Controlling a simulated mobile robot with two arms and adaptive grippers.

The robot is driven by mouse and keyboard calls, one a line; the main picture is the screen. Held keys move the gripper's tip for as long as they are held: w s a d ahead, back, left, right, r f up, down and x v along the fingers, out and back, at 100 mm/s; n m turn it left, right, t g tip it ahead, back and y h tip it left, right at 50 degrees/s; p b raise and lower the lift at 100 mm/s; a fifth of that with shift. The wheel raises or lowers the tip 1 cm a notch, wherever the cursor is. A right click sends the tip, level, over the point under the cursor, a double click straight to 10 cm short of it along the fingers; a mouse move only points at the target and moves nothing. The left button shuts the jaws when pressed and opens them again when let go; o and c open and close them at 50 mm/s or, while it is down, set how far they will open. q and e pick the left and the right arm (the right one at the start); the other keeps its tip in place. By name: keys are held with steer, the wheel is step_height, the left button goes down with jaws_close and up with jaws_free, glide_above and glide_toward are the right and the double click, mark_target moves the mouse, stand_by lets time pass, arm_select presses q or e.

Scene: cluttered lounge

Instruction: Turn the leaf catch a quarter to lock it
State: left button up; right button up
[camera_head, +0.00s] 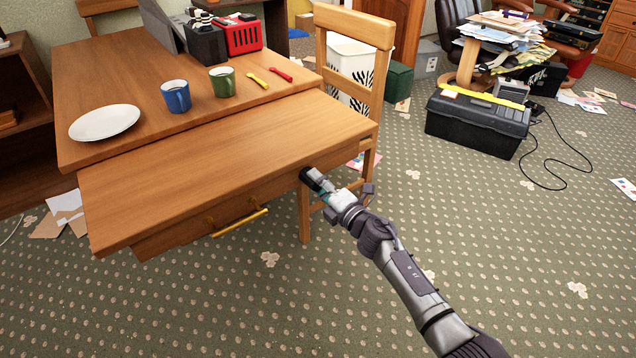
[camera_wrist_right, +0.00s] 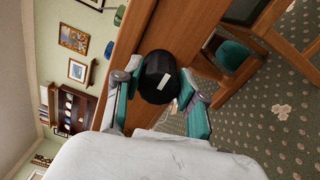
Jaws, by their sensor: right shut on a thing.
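The leaf catch is a black round knob with a white mark, seen in the right wrist view (camera_wrist_right: 156,72) at the table leaf's edge. The white mark lies slantwise in that view. The wooden leaf (camera_head: 230,155) sticks out in front of the main tabletop (camera_head: 120,80), with a seam between them. My left gripper is out of view.
A brass handle (camera_head: 240,220) hangs below the leaf. A wooden chair (camera_head: 354,32) stands close to the right. Open carpet lies in front.

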steer(key=o, duration=1.1)
steer(key=shift+o, duration=0.2)
steer(key=v, duration=1.2)
